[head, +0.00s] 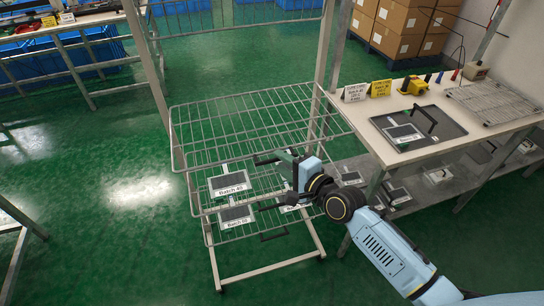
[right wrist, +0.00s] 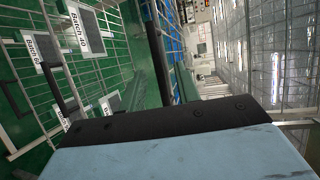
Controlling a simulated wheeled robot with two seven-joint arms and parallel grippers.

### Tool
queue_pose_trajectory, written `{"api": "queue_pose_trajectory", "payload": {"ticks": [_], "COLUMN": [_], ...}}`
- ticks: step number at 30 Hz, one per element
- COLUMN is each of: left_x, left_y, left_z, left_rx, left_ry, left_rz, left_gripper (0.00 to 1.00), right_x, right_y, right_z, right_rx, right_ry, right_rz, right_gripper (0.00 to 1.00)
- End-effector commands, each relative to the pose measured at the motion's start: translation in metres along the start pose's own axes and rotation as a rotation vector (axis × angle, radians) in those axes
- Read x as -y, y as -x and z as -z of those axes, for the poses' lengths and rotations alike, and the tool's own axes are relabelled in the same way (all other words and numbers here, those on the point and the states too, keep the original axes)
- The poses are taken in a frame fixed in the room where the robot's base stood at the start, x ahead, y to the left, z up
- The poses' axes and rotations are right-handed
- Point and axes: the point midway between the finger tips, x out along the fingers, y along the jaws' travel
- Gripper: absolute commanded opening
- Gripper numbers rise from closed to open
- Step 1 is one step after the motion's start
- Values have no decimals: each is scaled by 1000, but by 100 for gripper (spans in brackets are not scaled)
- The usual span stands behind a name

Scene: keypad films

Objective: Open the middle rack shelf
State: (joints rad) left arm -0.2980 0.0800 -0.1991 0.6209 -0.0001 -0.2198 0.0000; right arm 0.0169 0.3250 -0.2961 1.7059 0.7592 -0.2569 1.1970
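The wire rack (head: 327,45) stands in the centre of the head view, with several wire shelves between metal posts. A large wire shelf (head: 240,118) reaches out toward me at mid height. Below it, lower wire shelving carries films labelled "Batch" (head: 229,190), partly seen through the wires. My right gripper (head: 272,180) is over the front right part of the rack, close to the wires. I cannot tell whether it touches them, and its fingers are not clear. The right wrist view shows its blue and black housing and the labelled films (right wrist: 82,33). My left gripper is out of view.
A workbench (head: 375,113) stands to the right, with a dark tray (head: 443,135), a yellow device (head: 414,86) and small signs. Cardboard boxes (head: 400,25) are stacked behind. Blue bins (head: 65,55) are at the back left. Green floor is clear left of the rack.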

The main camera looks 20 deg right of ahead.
Motion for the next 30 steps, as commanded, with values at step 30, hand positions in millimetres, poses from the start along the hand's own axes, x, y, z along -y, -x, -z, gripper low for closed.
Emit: {"api": "queue_pose_trajectory", "payload": {"ticks": [30], "left_x": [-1], "left_y": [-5], "left_z": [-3], "left_rx": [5], "left_ry": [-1], "left_rz": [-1], "left_gripper": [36], "right_x": [-2], "right_y": [-47], "right_z": [0], "right_rx": [0], "right_ry": [0], "right_rz": [-5], "right_gripper": [0]}}
